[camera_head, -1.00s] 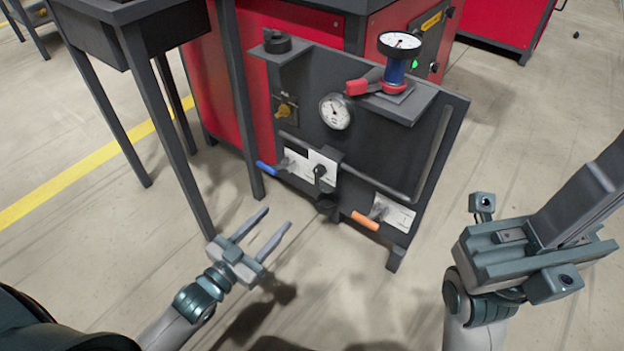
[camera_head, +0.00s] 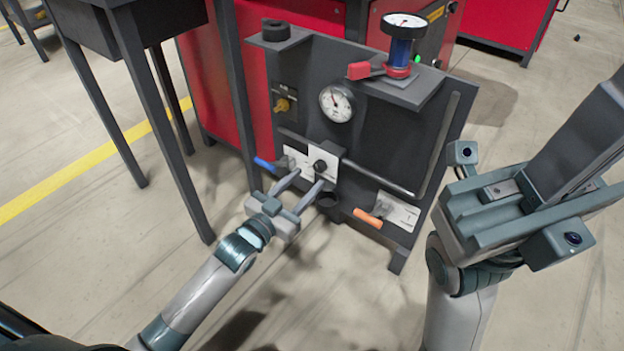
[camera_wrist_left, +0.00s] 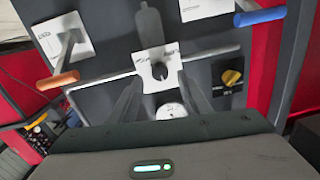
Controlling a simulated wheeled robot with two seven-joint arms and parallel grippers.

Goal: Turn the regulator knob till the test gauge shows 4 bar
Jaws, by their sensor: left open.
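A black knob (camera_head: 320,166) sits on a white plate in the middle of the dark test panel; I take it as the regulator knob. It shows in the left wrist view (camera_wrist_left: 160,71), straight ahead between the fingertips. My left gripper (camera_head: 310,178) is open and empty, its fingers pointing at the knob; whether they touch it I cannot tell. A round white gauge (camera_head: 337,103) is set in the panel above. Another gauge (camera_head: 404,20) tops a blue post; both readings are too small to read.
A blue-handled lever (camera_head: 265,164) is close left of my left gripper. An orange-handled lever (camera_head: 368,218) is lower right. A bar (camera_head: 380,180) crosses the panel beside the knob. A yellow knob (camera_head: 283,104) is upper left. A dark table leg (camera_head: 180,170) stands left.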

